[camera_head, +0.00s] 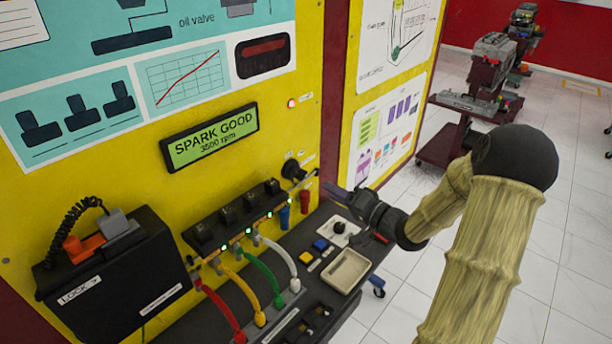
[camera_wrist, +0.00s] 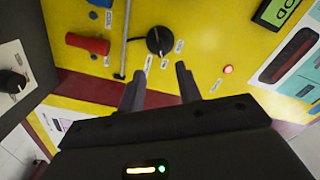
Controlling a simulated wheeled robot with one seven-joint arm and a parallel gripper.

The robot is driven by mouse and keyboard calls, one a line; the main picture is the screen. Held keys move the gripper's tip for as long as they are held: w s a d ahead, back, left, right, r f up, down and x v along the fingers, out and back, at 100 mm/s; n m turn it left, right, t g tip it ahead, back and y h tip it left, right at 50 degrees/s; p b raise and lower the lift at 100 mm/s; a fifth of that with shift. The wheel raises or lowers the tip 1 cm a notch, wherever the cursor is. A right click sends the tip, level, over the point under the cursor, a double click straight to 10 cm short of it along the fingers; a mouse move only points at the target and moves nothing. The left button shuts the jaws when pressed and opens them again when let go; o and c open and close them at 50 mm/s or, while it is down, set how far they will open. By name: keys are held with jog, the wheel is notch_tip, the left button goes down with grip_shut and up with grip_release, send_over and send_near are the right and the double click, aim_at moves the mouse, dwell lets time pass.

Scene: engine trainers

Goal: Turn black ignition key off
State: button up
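The black ignition key (camera_head: 292,170) is a round black knob on the yellow panel, right of the green display. In the wrist view the key (camera_wrist: 159,41) shows a light pointer mark and small labels around it. My gripper (camera_head: 334,187) is in front of the panel, to the right of the key and slightly below it. In the wrist view my gripper (camera_wrist: 160,82) is open, its two dark fingers apart and pointing at the panel. The key lies beyond the fingertips, roughly in line with the gap. Nothing is between the fingers, and they appear clear of the key.
The display (camera_head: 210,137) reads "SPARK GOOD 3500 rpm". A red light (camera_head: 291,103) glows above the key. Red (camera_wrist: 88,43) and blue (camera_head: 284,217) handles and a thin rod (camera_wrist: 125,38) are close by. The dark bench below holds a tray (camera_head: 346,271) and coloured cables.

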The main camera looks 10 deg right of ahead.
aim_at(305, 177)
jog(key=p+x, duration=0.2)
jog(key=x, duration=0.7)
jog(key=shift+w+a, duration=0.1)
jog(key=shift+w, duration=0.15)
jog(key=shift+s, duration=0.1)
jog(key=shift+a, duration=0.1)
grip_shut()
